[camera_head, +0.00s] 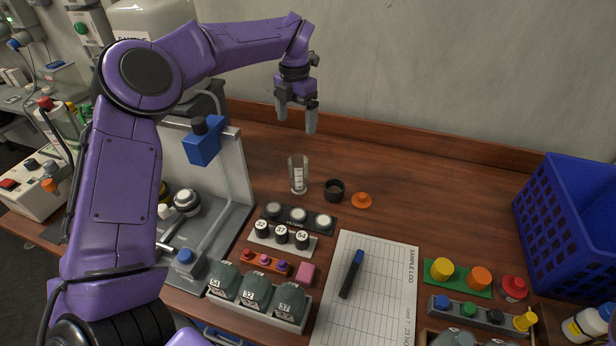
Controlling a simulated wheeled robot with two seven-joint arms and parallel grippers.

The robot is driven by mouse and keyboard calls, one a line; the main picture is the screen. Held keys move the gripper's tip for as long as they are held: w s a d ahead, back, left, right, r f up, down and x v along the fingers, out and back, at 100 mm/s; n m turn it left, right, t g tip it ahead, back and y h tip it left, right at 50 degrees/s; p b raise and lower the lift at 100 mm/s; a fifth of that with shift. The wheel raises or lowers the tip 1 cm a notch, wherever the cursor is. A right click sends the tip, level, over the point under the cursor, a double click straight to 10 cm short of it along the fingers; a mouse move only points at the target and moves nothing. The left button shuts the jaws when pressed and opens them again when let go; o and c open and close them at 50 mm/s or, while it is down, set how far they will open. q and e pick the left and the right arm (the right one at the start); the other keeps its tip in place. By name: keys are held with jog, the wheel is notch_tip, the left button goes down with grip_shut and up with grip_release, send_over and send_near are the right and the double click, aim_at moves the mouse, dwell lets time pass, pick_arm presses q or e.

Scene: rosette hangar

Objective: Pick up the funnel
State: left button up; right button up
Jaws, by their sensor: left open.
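My left gripper (297,122) hangs at the top centre with its two fingers pointing down and apart. It is empty, above the back of the wooden table and in front of the wall. A small orange piece (361,200) with a wide round base and a narrow raised middle lies on the table. A small yellow piece (525,319) with a narrower end sits at the lower right. Either could be the funnel; I cannot tell which. The gripper is up and left of the orange piece and far from the yellow one. My right gripper is out of view.
A clear glass (298,175) and a black cup-like ring (334,190) stand left of the orange piece. Nearer are a sample log sheet (385,275) with a marker (351,273), and several small racks. A blue crate (567,225) stands at right. The back right table is clear.

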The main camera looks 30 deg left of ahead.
pick_arm(q)
jog(key=b, duration=0.5)
send_over(298, 165)
jog(key=s+d, duration=0.1)
jog(key=s, duration=0.1)
notch_tip(298, 165, down, 6)
jog(key=f+p, duration=0.1)
jog(key=f, duration=0.3)
jog(key=f+p, duration=0.1)
jog(key=f, duration=0.4)
jog(key=shift+d+f, duration=0.2)
jog(key=shift+f, duration=0.25)
jog(key=c, duration=1.1)
